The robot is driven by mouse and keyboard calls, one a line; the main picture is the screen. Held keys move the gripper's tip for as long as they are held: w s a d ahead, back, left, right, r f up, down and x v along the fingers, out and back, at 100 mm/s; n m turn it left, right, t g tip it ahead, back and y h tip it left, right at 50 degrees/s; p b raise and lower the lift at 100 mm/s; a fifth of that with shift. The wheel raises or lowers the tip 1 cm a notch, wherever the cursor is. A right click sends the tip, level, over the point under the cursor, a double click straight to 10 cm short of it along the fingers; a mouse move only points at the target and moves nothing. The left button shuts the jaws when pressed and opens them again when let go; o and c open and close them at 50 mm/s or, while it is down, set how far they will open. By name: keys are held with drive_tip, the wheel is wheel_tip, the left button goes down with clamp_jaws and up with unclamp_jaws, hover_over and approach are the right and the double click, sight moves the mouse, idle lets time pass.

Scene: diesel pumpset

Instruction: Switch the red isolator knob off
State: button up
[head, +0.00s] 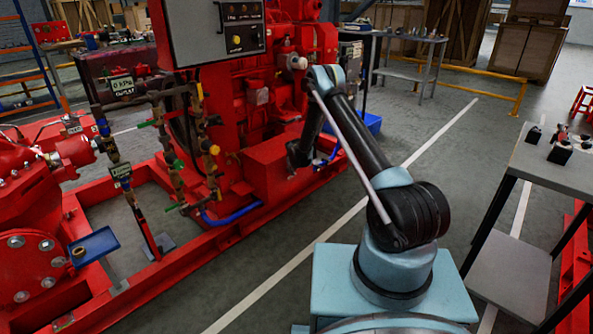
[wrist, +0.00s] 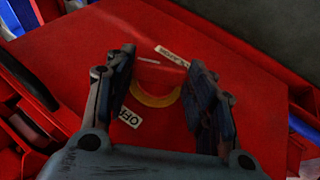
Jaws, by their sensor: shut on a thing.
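The red isolator knob (wrist: 161,84) is hard to tell from the red panel behind it. A yellow ring (wrist: 158,100) shows partly around it in the wrist view. A white OFF label (wrist: 130,117) lies below left of the ring, and another white label (wrist: 172,56) lies above it. My gripper (wrist: 163,75) has one finger on each side of the knob and is shut on it. The knob's pointing direction cannot be made out. In the head view my arm reaches down beside the red box (head: 268,153) on the pumpset; the fingertips are not clear there.
The red pumpset frame (head: 190,243) fills the left, with pipes and valves (head: 175,150) near the box. A grey control panel (head: 212,30) stands above. A table (head: 555,170) with small items is at the right. Open floor (head: 440,150) lies between.

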drive_tip(key=t+h, duration=0.1)
drive_tip(key=s+a+n+t+h, duration=0.1)
drive_tip(key=t, duration=0.1)
drive_tip(key=shift+f, duration=0.4)
drive_tip(key=shift+s+a+f+n+t+h, duration=0.1)
drive_tip(key=shift+f+n+t+h, duration=0.1)
drive_tip(key=shift+t+h, duration=0.35)
drive_tip(key=shift+f+n+t+h, duration=0.1)
drive_tip(key=shift+n+t+h, duration=0.15)
drive_tip(key=shift+t, duration=0.6)
drive_tip(key=o, duration=1.1)
drive_tip(key=shift+c, duration=0.2)
drive_tip(key=v, duration=0.7)
drive_tip(key=shift+s, duration=0.15)
